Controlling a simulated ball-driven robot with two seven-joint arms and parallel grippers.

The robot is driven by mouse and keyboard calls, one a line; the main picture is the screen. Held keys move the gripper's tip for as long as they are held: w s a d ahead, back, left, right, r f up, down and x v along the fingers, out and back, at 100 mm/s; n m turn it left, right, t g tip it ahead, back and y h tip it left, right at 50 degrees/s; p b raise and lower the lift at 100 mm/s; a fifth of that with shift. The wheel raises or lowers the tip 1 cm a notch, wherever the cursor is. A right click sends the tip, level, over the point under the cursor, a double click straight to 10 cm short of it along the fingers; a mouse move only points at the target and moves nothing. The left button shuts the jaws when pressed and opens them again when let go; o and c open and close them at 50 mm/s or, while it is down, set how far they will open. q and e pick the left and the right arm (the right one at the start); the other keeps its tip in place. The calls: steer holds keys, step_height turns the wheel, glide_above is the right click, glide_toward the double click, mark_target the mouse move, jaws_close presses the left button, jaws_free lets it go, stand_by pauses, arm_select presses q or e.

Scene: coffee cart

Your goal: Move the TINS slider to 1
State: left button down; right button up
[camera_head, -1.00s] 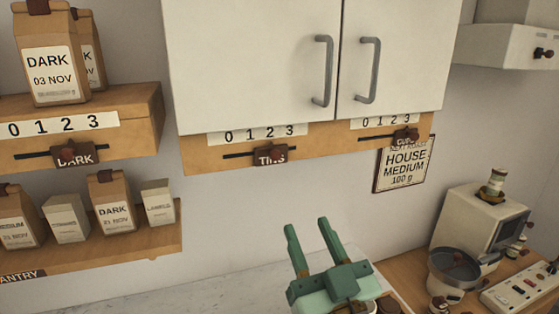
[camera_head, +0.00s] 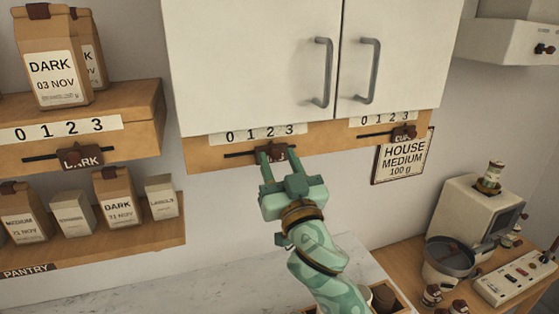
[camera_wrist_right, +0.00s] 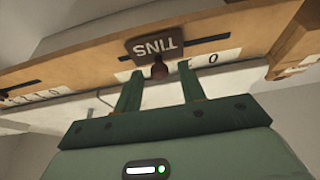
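The TINS slider (camera_head: 291,153) is a dark plate with a round brown knob, on a slot in the wooden strip below the white cabinet. It sits about under the 2 of its 0 1 2 3 scale (camera_head: 261,134). My right gripper (camera_head: 273,155) is raised to it from below and partly covers the plate. In the right wrist view the TINS plate (camera_wrist_right: 155,47) appears upside down. The open fingertips (camera_wrist_right: 160,70) stand on either side of the knob (camera_wrist_right: 159,71), with visible gaps; contact cannot be told. My left gripper is not in view.
A second slider (camera_head: 404,132) sits to the right on the same strip, and the DARK slider (camera_head: 80,157) on the left shelf. A HOUSE MEDIUM sign (camera_head: 403,157) hangs at the right. Coffee bags stand on the left shelves. A machine (camera_head: 470,215) stands at the lower right.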

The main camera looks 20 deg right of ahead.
jaws_close()
steer(key=a+b, duration=0.1)
steer(key=a, duration=0.3)
steer(key=shift+s+a, duration=0.1)
steer(key=shift+a, duration=0.05)
jaws_free()
steer(key=shift+f, duration=0.1)
